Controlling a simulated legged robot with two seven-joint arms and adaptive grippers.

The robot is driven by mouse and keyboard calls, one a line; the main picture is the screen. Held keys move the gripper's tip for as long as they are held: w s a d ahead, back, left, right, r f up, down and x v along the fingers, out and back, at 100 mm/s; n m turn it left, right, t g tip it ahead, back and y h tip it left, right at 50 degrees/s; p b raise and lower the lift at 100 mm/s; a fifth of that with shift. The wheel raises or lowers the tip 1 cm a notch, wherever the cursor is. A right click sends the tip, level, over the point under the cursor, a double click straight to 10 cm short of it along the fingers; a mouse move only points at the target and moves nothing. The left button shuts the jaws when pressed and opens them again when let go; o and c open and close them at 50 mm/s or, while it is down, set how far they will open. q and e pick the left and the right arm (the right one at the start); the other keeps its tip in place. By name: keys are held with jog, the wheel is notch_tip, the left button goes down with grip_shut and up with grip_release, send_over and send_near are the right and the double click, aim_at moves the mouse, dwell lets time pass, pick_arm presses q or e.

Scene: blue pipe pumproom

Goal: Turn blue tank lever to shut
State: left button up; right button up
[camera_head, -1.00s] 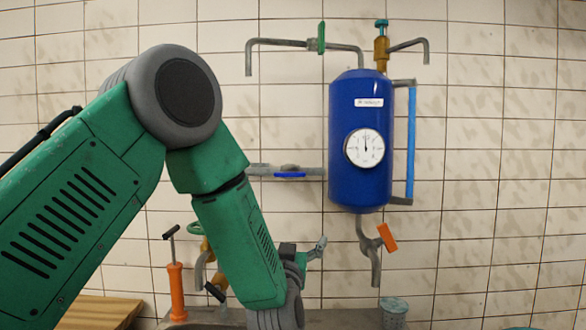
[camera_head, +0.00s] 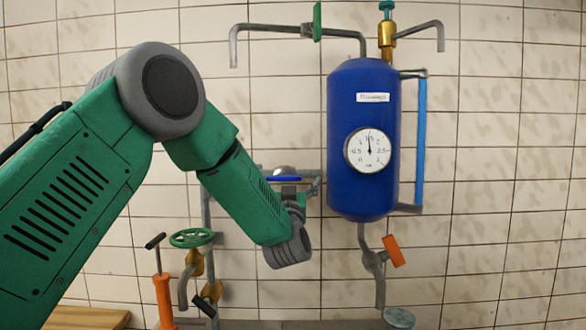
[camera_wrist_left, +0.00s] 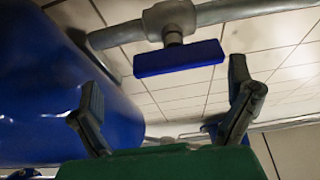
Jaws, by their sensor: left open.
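The blue tank (camera_head: 362,130) hangs on the tiled wall with a round gauge on its front. A blue lever (camera_head: 284,179) sits on the grey horizontal pipe at the tank's left, lying along the pipe. My left gripper (camera_head: 302,186) is at about the lever's height and hides part of the pipe. In the left wrist view my open left gripper (camera_wrist_left: 165,88) has one finger on each side, and the blue lever (camera_wrist_left: 179,60) appears between and beyond the fingertips, with nothing held. The tank side (camera_wrist_left: 50,85) is close to the left finger. My right gripper is not in view.
An orange-handled valve (camera_head: 392,251) hangs below the tank. A green valve (camera_head: 317,20) and a brass valve (camera_head: 387,40) are above. A green handwheel (camera_head: 191,238) and an orange pump (camera_head: 164,298) stand lower left. The wall right of the tank is clear.

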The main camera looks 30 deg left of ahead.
aim_at(283, 175)
pick_arm(q)
jog(key=a, duration=0.1)
jog(key=w+a, duration=0.1)
jog(key=a, duration=0.1)
jog(key=w+a+r, duration=0.1)
jog(key=a, duration=0.1)
jog(key=shift+w+a+p, duration=0.1)
jog(key=shift+w+p, duration=0.15)
jog(key=shift+p, duration=0.1)
jog(key=shift+w+a+r+n, duration=0.1)
jog(key=shift+w+n, duration=0.05)
jog(key=shift+n, duration=0.15)
jog(key=shift+w+d+r, duration=0.1)
jog(key=shift+w+d, duration=0.15)
jog(key=shift+d, duration=0.35)
jog(key=shift+d+r, duration=0.1)
jog(key=shift+d, duration=0.3)
jog(key=shift+c, duration=0.3)
jog(key=shift+s+a, duration=0.1)
jog(key=shift+a, duration=0.05)
jog(key=c, duration=0.7)
jog(key=shift+a, duration=0.3)
jog(key=shift+c, duration=1.1)
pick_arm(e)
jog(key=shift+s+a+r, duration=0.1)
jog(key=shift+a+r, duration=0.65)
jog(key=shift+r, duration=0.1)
